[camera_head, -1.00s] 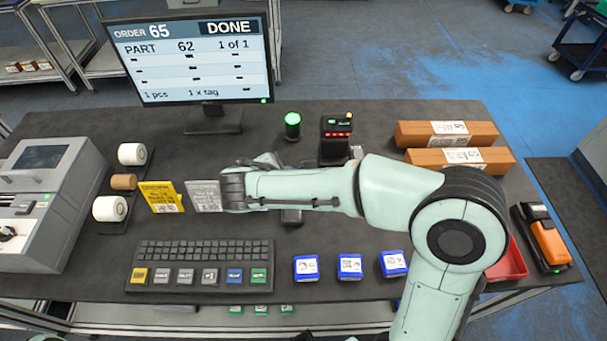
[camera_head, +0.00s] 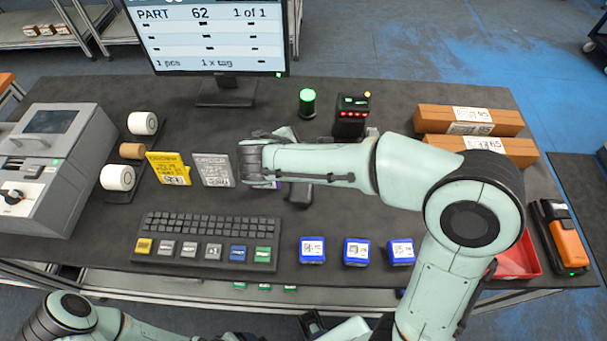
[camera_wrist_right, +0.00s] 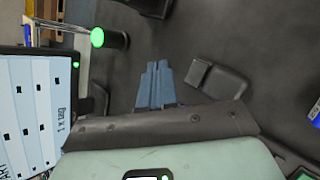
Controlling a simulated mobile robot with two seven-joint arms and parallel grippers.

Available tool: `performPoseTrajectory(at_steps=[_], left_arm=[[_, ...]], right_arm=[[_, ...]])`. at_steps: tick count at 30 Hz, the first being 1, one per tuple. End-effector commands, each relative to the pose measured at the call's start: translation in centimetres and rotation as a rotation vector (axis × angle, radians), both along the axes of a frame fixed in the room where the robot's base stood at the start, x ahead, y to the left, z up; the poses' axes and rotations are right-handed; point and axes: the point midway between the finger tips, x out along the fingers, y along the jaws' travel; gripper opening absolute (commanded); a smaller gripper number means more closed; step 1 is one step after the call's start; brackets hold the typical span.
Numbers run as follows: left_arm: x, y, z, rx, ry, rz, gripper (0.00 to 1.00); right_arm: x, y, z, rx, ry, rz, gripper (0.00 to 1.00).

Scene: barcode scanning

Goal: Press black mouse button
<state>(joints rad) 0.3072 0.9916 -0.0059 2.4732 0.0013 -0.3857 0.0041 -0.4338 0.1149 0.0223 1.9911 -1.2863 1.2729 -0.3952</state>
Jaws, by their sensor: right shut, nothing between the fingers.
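A dark, mouse-like object (camera_head: 299,196) lies on the dark table below my right forearm, which covers part of it in the head view. In the right wrist view the black mouse (camera_wrist_right: 222,82) shows with a paler raised patch at its left end. My right gripper (camera_wrist_right: 157,82) has its bluish fingers together and empty, just left of the mouse and apart from it in that picture. In the head view its fingertips are hidden behind my own arm. My left arm shows along the bottom edge of the head view, its gripper too cut off to judge.
A keyboard (camera_head: 208,240) and several blue boxes (camera_head: 312,250) line the front. A green lamp (camera_head: 307,102) and a black device (camera_head: 351,116) with red lights stand behind. The monitor (camera_head: 215,38), grey tag (camera_head: 213,170), yellow tag (camera_head: 169,168) and cartons (camera_head: 470,120) surround the middle.

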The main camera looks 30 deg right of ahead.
Motion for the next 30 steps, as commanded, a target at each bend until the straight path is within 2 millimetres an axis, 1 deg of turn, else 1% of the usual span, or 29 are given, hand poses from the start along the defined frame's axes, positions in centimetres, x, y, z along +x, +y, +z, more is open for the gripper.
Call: performPoseTrajectory(at_steps=[1,9,12,17,30], left_arm=[[-0.4,0.0,-0.9,0.0,0.006,0.0,0.83],[-1.6,0.0,-4.1,0.0,0.019,0.0,0.83],[-1.9,0.0,-5.0,0.0,0.022,0.0,0.83],[-2.0,0.0,-5.6,0.0,0.024,0.001,0.83],[-2.0,0.0,-5.5,0.0,0.023,0.0,0.83]], right_arm=[[-0.1,0.0,-1.1,-0.001,0.003,0.0,0.0],[-0.1,0.0,-5.1,0.001,0.002,-0.001,0.0],[-0.1,0.0,-6.2,0.001,0.002,-0.001,0.0],[0.0,0.0,-6.9,0.0,0.0,0.0,0.0],[0.0,0.0,-6.8,0.001,0.0,0.001,0.0]])
